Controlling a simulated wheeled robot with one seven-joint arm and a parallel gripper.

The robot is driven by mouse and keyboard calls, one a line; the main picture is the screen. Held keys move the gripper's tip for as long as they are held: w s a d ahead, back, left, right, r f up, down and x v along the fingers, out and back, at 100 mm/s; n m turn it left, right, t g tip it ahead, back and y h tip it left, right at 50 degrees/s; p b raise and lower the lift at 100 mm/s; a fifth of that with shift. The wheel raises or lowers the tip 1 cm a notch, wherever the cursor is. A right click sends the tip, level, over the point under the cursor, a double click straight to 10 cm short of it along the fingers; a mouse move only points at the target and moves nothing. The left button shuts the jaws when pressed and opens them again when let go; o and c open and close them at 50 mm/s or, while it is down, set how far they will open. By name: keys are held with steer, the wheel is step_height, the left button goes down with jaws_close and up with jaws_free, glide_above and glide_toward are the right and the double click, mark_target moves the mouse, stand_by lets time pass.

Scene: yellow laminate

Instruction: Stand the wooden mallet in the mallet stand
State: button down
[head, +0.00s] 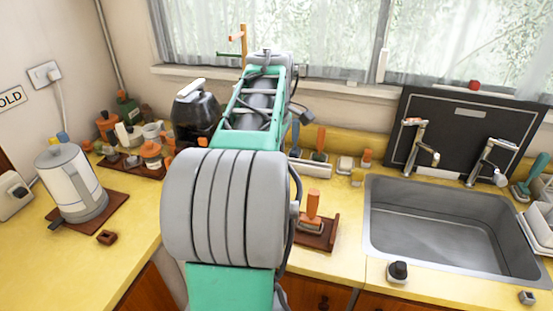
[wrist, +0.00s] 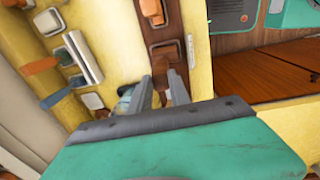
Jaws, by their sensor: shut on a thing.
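My gripper (wrist: 163,88) shows in the wrist view, its two fingers closed on a brown wooden piece (wrist: 168,66), which I take for the mallet. Its full shape and tilt cannot be told. A small brown block with a dark hollow (head: 107,237), which looks like the mallet stand, sits on the counter at the left, in front of the kettle.
A brown tray (head: 328,238) holds an orange-handled tool (head: 313,205). The kettle (head: 75,182) stands on a brown board at the left. Jars and a black air fryer (head: 196,112) are at the back. The sink (head: 455,235) is at the right.

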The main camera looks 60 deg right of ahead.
steer(key=shift+f, duration=0.55)
stand_by(0.4)
steer(key=shift+f, duration=0.45)
steer(key=c, duration=2)
jaws_free()
steer(key=o, duration=0.4)
steer(key=shift+o, duration=0.5)
